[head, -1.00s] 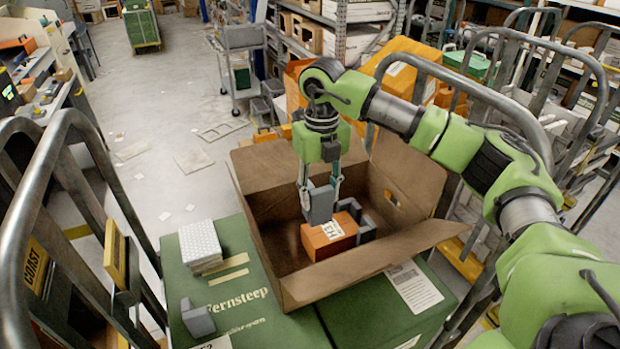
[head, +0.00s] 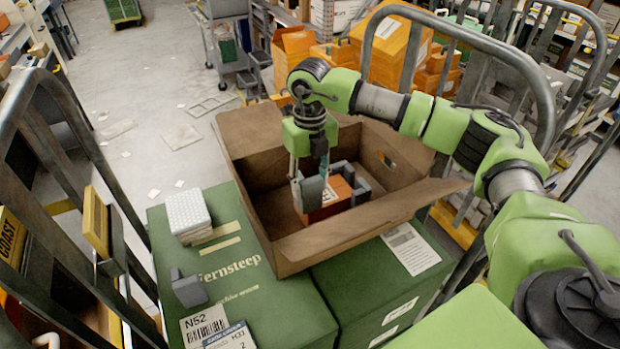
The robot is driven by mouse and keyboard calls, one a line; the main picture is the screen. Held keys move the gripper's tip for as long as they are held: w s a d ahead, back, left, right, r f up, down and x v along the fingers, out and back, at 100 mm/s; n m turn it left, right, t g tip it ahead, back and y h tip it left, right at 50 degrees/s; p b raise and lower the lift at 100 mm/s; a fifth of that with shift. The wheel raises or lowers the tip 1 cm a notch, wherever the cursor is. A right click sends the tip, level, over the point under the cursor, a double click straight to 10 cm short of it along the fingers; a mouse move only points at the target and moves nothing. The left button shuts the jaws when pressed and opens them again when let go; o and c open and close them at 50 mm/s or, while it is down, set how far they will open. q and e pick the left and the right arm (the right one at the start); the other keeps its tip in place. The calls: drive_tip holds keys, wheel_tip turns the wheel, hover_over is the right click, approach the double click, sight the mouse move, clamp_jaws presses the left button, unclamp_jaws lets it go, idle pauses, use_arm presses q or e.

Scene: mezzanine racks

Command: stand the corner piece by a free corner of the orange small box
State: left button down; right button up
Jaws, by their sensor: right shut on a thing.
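The orange small box (head: 332,196) sits inside an open brown cardboard carton (head: 262,160), with a white label on it. My right gripper (head: 309,176) points down into the carton and is shut on a grey corner piece (head: 312,191). This piece is upright at the left side of the orange box; I cannot tell whether it touches the box or the carton floor. Other grey corner pieces (head: 362,188) stand at the back and right of the orange box. Another grey corner piece (head: 188,289) lies on the green box at the front left. My left gripper is not in view.
The carton stands on green boxes (head: 235,285) with its flaps spread open. A stack of white tiles (head: 187,212) lies left of it. Metal cage rails (head: 75,120) rise on the left and right (head: 535,60). Open floor (head: 150,90) lies behind left.

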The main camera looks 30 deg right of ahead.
sight(310, 212)
wheel_tip(310, 212, down, 5)
drive_tip(key=b, duration=0.3)
drive_tip(key=shift+r, duration=0.15)
wheel_tip(310, 212, down, 5)
drive_tip(key=b, duration=0.3)
drive_tip(key=shift+r, duration=0.2)
drive_tip(key=shift+s+a+f+b, duration=0.15)
drive_tip(key=shift+s+f+b, duration=0.3)
drive_tip(key=shift+f+b, duration=0.05)
drive_tip(key=shift+c, duration=0.4)
drive_tip(key=o, duration=0.9)
drive_tip(key=shift+w+f, duration=0.2)
drive_tip(key=shift+w, duration=0.2)
drive_tip(key=shift+r, duration=0.3)
